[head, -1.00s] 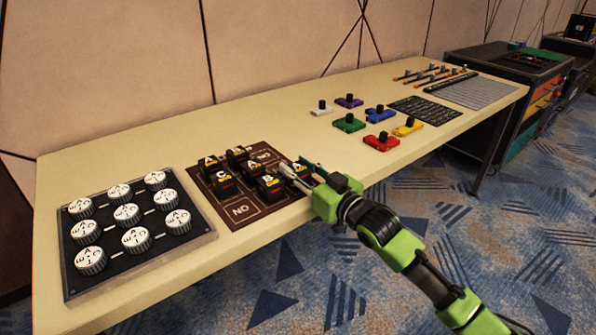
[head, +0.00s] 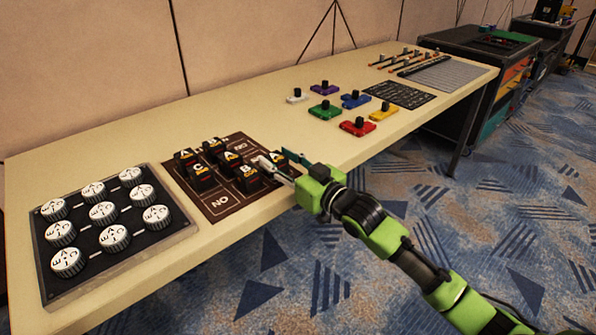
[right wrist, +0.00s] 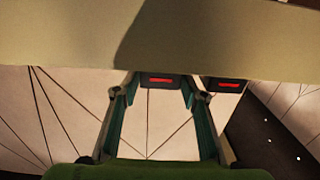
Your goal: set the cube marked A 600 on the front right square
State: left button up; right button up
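Several black cubes with white letters and small coloured print stand on a brown mat (head: 221,208). The number print is too small to read. They include an A cube (head: 184,160) and a C cube (head: 201,175) at left, and a B cube (head: 247,178) near the front. My right gripper (head: 272,157) is at the mat's right side, its fingers apart on either side of a cube (head: 278,171) that it partly hides. In the right wrist view, a dark block with a red stripe (right wrist: 160,81) is between the fingertips. My left gripper is not in view.
A dark board with white round knobs (head: 110,225) lies left of the mat. Coloured blocks with black knobs, such as the red one (head: 357,127), stand to the right. A second dark striped block (right wrist: 226,85) is beside the fingers in the wrist view.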

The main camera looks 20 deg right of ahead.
jog(key=p+v, duration=0.1)
jog(key=v, duration=0.9)
jog(key=s+f+m+g+h, duration=0.1)
jog(key=s+f+g+h, duration=0.2)
jog(key=f, duration=0.7)
jog(key=s+f+m+g+h, duration=0.1)
jog(key=s+f+g, duration=0.3)
jog(key=f, duration=0.7)
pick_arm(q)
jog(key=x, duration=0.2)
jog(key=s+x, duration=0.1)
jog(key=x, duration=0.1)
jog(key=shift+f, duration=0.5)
pick_arm(e)
jog(key=s+a+f+g+h, duration=0.1)
jog(key=s+a+f+g, duration=0.1)
jog(key=s+f, duration=0.5)
jog(key=s+a+f+g+h, duration=0.1)
jog(key=s+f+g, duration=0.4)
jog(key=s, duration=1)
notch_tip(320, 180, down, 4)
jog(key=shift+a+r, duration=0.2)
jog(key=shift+a, duration=0.15)
